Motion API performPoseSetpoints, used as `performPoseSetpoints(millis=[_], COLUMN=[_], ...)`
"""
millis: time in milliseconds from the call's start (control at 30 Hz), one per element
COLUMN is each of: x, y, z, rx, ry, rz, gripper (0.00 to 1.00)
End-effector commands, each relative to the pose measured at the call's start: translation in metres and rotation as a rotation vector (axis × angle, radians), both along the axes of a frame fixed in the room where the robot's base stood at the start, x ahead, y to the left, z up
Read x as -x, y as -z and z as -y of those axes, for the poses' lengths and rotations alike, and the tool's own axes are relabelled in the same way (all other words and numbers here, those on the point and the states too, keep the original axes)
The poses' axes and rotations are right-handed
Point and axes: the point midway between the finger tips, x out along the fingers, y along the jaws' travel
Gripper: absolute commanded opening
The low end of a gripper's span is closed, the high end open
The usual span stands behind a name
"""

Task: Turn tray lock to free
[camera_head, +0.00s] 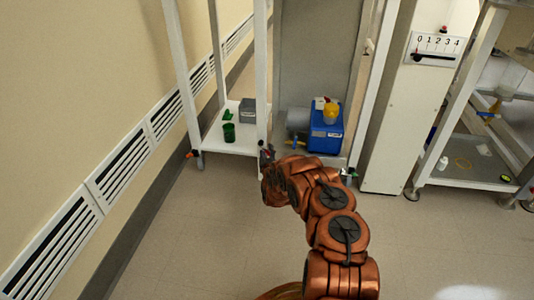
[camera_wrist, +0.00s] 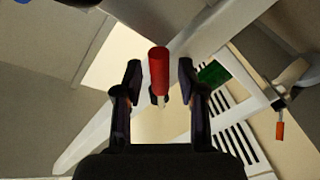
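A red cylindrical handle (camera_wrist: 158,68) stands between the two fingers of my gripper (camera_wrist: 159,76) in the wrist view. A gap shows on each side of it, so the gripper is open and not closed on it. I cannot tell from the pictures whether this handle is the tray lock, nor which position it is in. In the head view my gripper (camera_head: 266,156) is at the front post of the white shelf frame (camera_head: 262,80). My wrist hides most of the fingers and the handle there.
A green beaker (camera_head: 229,132) and a grey box (camera_head: 247,110) stand on the low shelf left of my gripper. A blue device (camera_head: 326,134) stands right of it. An orange-tipped lever (camera_wrist: 280,130) shows at right in the wrist view. The floor in front is clear.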

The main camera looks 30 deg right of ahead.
Motion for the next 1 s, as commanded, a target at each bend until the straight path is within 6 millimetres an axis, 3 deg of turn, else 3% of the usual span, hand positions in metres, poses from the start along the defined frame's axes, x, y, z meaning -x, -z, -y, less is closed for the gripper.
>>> performPoseSetpoints(millis=[33, 333, 1000], x=[-0.0001, 0.0001, 0.0011], y=[0.0, 0.0003, -0.0001], z=[-0.0001, -0.0003, 0.003], rx=[0.0, 0.0, 0.007], ry=[0.0, -0.001, 0.003], rz=[0.0, -0.001, -0.007], gripper=[0.32, 0.01, 0.0])
